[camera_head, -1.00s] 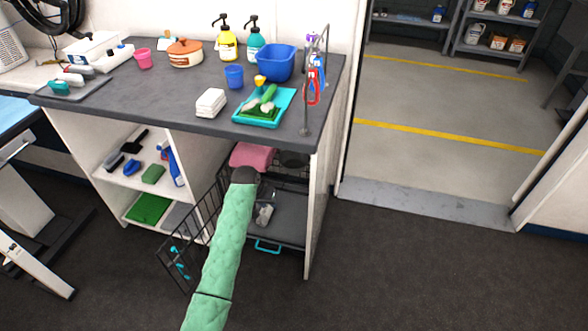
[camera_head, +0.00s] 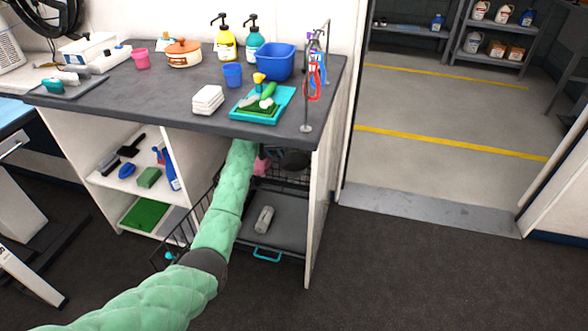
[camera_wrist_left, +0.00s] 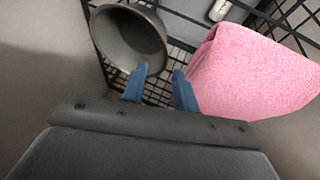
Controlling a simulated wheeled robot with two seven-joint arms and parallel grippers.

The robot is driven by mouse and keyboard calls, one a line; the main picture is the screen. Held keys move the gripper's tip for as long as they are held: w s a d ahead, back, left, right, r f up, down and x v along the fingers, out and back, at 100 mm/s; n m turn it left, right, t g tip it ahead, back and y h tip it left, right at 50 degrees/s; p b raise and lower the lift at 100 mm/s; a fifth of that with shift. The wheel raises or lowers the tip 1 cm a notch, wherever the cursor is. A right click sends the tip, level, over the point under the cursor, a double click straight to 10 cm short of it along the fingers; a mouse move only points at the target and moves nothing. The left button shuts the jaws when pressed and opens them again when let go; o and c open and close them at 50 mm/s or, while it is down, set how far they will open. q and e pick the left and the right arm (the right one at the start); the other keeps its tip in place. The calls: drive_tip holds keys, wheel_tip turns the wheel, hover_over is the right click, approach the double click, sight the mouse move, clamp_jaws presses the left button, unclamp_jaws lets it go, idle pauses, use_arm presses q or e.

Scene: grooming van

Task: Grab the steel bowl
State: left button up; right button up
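The steel bowl (camera_wrist_left: 130,38) is a grey, round bowl in the left wrist view, at the upper left, resting on a black wire rack. In the head view a dark rounded shape that looks like the bowl (camera_head: 294,159) shows under the counter. My left gripper (camera_wrist_left: 158,80) is open, its two blue fingers apart. The left finger overlaps the bowl's near rim in the picture; I cannot tell if it touches. The right finger is beside a pink towel (camera_wrist_left: 255,70). In the head view my left arm reaches under the counter and its gripper is hidden. My right gripper is not in view.
The counter top (camera_head: 150,85) is above my arm. A cabinet side panel (camera_head: 318,200) stands to the right. The wire basket door (camera_head: 203,212) is on the left. The pink towel also shows in the head view (camera_head: 261,165). A grey cylinder (camera_head: 264,219) lies on the lower shelf.

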sight(280, 160)
use_arm(q)
drive_tip(key=x, duration=0.6)
drive_tip(key=shift+a+f+b, duration=0.15)
drive_tip(key=shift+f+b, duration=0.25)
clamp_jaws()
